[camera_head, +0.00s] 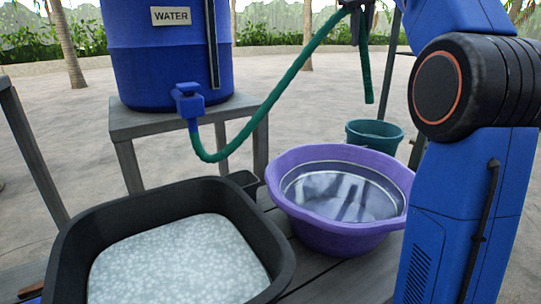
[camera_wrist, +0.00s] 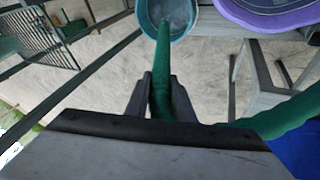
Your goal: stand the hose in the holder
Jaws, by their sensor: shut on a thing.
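The green hose (camera_head: 262,112) runs from the tap of the blue water barrel, dips low, then rises to my gripper (camera_head: 357,6) at the top edge of the head view. My gripper is shut on the hose near its free end, and that end hangs down below the fingers. In the wrist view the hose (camera_wrist: 161,70) passes between the two fingers (camera_wrist: 160,100) and its tip overlaps the teal bucket in the picture. A small dark open box (camera_head: 243,180) at the black tub's back right corner may be the holder; I cannot tell for sure.
The blue barrel (camera_head: 150,60) stands on a grey stand (camera_head: 150,122). A black tub (camera_head: 70,225) with pale, speckled contents and a purple basin (camera_head: 335,233) of water sit in front. A teal bucket (camera_head: 375,142) is behind the basin; it also shows in the wrist view (camera_wrist: 148,27).

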